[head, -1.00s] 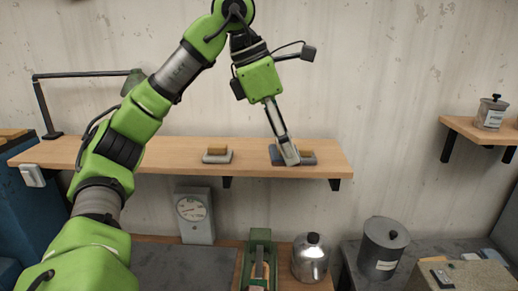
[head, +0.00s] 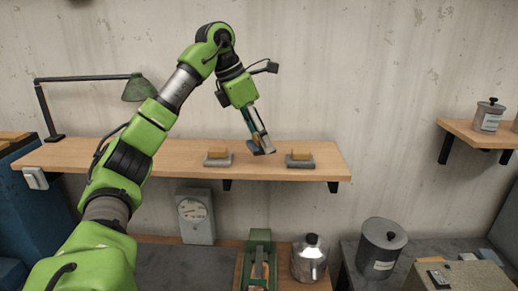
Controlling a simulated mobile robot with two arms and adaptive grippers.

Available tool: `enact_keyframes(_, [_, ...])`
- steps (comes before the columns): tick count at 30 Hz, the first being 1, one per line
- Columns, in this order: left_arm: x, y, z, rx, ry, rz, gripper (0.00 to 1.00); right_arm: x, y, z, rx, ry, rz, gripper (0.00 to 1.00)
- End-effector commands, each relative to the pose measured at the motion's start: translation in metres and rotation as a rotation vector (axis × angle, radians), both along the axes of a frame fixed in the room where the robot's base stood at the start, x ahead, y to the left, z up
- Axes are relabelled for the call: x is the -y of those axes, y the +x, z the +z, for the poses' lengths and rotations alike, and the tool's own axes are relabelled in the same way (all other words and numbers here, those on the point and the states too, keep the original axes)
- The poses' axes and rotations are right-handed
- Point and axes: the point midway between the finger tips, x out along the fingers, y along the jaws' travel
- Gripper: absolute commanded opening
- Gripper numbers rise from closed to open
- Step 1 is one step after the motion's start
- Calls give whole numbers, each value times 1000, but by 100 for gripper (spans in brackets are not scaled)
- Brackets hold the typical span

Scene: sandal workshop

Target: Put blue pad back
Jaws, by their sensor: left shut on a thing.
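My left gripper (head: 260,142) reaches down over the wooden wall shelf (head: 130,153). It is shut on the small dark blue pad (head: 257,151), which shows at its fingertips and looks tilted. The pad is in the gap between two grey pads with tan blocks on them, the left grey pad (head: 217,161) and the right grey pad (head: 300,162). I cannot tell whether the blue pad touches the shelf. The fingers hide part of it. My right gripper is not in view.
A green desk lamp (head: 138,88) stands at the shelf's left end. Below are a dial gauge box (head: 195,215), a green tool (head: 259,255), a shiny metal can (head: 310,260) and a grey lidded pot (head: 381,248). The shelf's right end is bare.

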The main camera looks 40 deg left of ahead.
Motion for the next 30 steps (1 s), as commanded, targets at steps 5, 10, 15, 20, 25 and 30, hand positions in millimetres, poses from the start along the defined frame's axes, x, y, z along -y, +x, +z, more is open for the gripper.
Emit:
enact_keyframes(5, [-9,5,-11,-5,0,2,34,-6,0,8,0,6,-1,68])
enact_keyframes(10, [-11,5,-33,-5,2,2,34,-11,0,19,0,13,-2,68])
enact_keyframes(15, [-10,6,-44,0,0,1,34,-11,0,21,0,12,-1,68])
enact_keyframes(20, [-10,6,-44,1,-1,1,34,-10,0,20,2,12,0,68])
enact_keyframes(25, [-10,6,-48,0,0,1,34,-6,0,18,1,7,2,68])
enact_keyframes(30, [-9,6,-47,0,0,1,68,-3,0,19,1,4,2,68])
